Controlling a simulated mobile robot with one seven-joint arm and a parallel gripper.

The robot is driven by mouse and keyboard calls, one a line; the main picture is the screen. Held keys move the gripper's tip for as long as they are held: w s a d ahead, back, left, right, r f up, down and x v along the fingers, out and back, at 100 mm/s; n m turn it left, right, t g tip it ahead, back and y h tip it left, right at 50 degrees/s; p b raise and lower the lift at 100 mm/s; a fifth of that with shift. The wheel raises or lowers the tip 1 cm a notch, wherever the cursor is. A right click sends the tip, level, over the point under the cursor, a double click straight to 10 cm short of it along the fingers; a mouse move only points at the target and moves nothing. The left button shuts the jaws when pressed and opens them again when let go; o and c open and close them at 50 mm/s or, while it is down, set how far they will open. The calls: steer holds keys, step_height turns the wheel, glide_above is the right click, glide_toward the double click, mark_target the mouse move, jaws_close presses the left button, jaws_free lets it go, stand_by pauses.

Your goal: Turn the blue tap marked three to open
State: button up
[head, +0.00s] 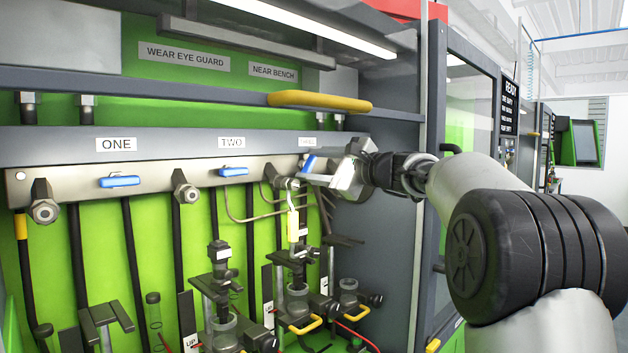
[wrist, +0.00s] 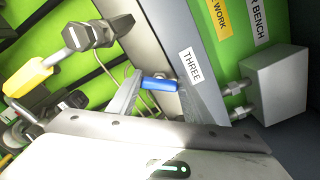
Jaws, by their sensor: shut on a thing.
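The blue tap (head: 309,164) under the label THREE (head: 308,141) is on the right end of the grey manifold rail. In the wrist view the blue tap (wrist: 159,84) lies between my two fingers, just beside the THREE label (wrist: 192,66). My gripper (head: 322,176) is at the tap and shut on it; in the wrist view my gripper (wrist: 160,95) has a finger on either side of the handle. My gripper hides part of the tap in the head view.
Blue taps under ONE (head: 120,181) and TWO (head: 233,171) lie along the rail to the left. A yellow bar (head: 320,101) runs above the rail. Injectors and cups stand lower down.

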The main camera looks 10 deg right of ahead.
steer(key=n+b, duration=0.1)
steer(key=n, duration=0.1)
steer(key=n+b, duration=0.1)
steer(key=b, duration=0.1)
steer(key=shift+f+n, duration=0.3)
steer(key=shift+n, duration=0.1)
steer(key=shift+n+b, duration=1.35)
steer(key=shift+n, duration=0.45)
steer(key=shift+r, duration=0.1)
steer(key=o, duration=1.1)
steer(key=shift+c, duration=0.2)
steer(key=shift+s, duration=0.1)
steer(key=b+v, duration=0.1)
steer(key=v, duration=1.6)
steer(key=shift+b, duration=0.35)
steer(key=shift+s, duration=0.1)
